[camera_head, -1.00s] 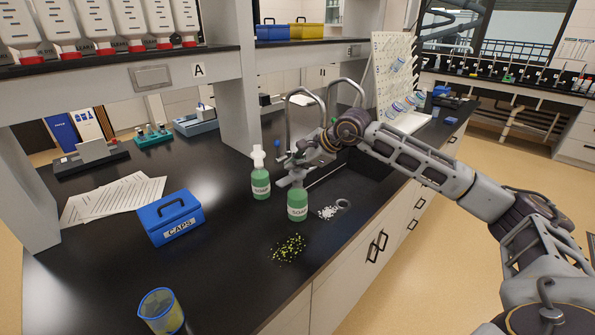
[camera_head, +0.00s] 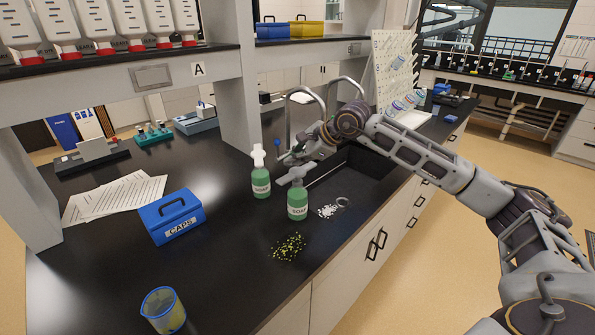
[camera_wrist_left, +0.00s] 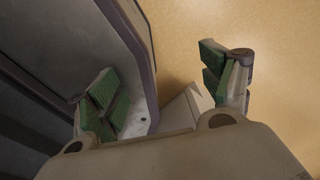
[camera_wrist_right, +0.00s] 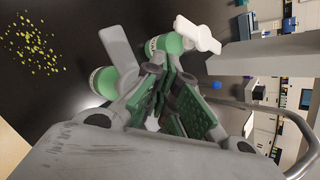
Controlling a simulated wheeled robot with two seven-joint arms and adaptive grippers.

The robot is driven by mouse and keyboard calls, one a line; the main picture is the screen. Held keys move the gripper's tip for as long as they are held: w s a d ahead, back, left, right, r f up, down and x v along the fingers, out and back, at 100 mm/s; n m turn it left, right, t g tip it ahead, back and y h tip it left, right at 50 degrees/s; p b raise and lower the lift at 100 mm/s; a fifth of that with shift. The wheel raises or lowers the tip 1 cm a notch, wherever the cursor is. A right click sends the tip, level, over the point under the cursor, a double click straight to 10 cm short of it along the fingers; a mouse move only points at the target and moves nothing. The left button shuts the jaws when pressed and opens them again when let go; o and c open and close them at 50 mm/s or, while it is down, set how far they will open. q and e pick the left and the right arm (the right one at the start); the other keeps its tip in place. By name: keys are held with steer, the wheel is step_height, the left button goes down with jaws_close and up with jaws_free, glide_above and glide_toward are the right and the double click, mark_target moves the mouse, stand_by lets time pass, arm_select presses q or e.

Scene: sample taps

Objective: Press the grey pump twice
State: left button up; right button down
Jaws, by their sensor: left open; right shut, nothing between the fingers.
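A green soap bottle (camera_head: 298,205) stands upright on the black bench with a grey pump (camera_head: 297,179) on top. The grey pump also shows in the right wrist view (camera_wrist_right: 118,50). A second green soap bottle (camera_head: 261,184) with a white pump (camera_head: 258,156) stands just left of and behind it. My right gripper (camera_head: 287,171) is shut and empty, close by the grey pump; I cannot tell whether they touch. Its closed fingers show in the right wrist view (camera_wrist_right: 165,100). My left gripper (camera_wrist_left: 165,90) is open and empty, seen only in its wrist view.
A sink with a curved tap (camera_head: 304,92) lies behind the bottles. A blue CAPS box (camera_head: 172,216), papers (camera_head: 115,200) and a beaker (camera_head: 163,311) stand to the left.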

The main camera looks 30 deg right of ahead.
mark_target(295, 172)
steer(key=shift+r+p, duration=0.3)
steer(key=shift+r, duration=0.35)
steer(key=shift+r+p, duration=0.55)
steer(key=shift+r, duration=0.45)
steer(key=shift+r+p, duration=0.35)
steer(key=shift+r, duration=0.3)
arm_select(q)
steer(key=shift+w+a+r, duration=0.3)
steer(key=shift+w+r, duration=0.3)
steer(key=shift+r, duration=0.1)
steer(key=shift+w+a+r, duration=0.3)
steer(key=shift+w+r, duration=0.25)
steer(key=shift+r, duration=0.15)
steer(key=shift+s, duration=0.15)
